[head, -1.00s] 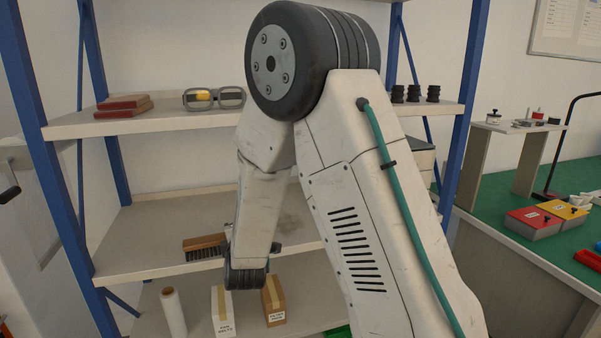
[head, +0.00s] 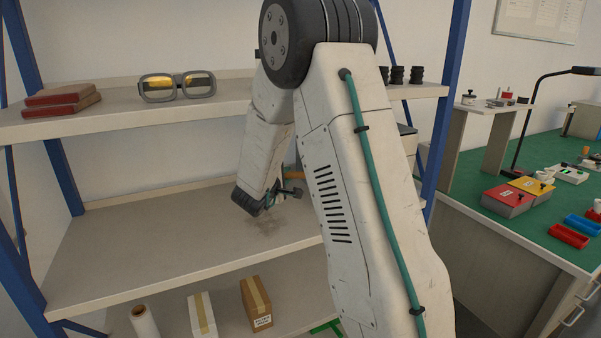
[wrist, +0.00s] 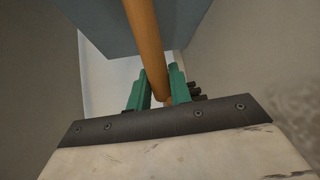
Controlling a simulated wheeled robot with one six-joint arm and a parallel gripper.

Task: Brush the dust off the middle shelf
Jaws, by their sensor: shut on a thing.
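The middle shelf (head: 140,235) is a pale, bare board in the head view. A brownish dust patch (head: 262,230) lies on it, just below my gripper (head: 277,195) in the picture. Speckled dust (wrist: 300,100) also shows at the right edge of the wrist view. In the wrist view my gripper's green fingers (wrist: 158,82) are shut on the orange-brown handle of the brush (wrist: 147,40). A bit of the brush (head: 295,172) shows beside my gripper in the head view. The bristles are hidden, so I cannot tell whether they touch the shelf.
A blue-grey block-like thing (wrist: 110,25) is close ahead in the wrist view. The upper shelf holds red books (head: 62,100), goggles (head: 177,87) and black parts (head: 398,75). Cartons (head: 257,302) stand below. The middle shelf's left side is clear. A green bench (head: 535,225) stands right.

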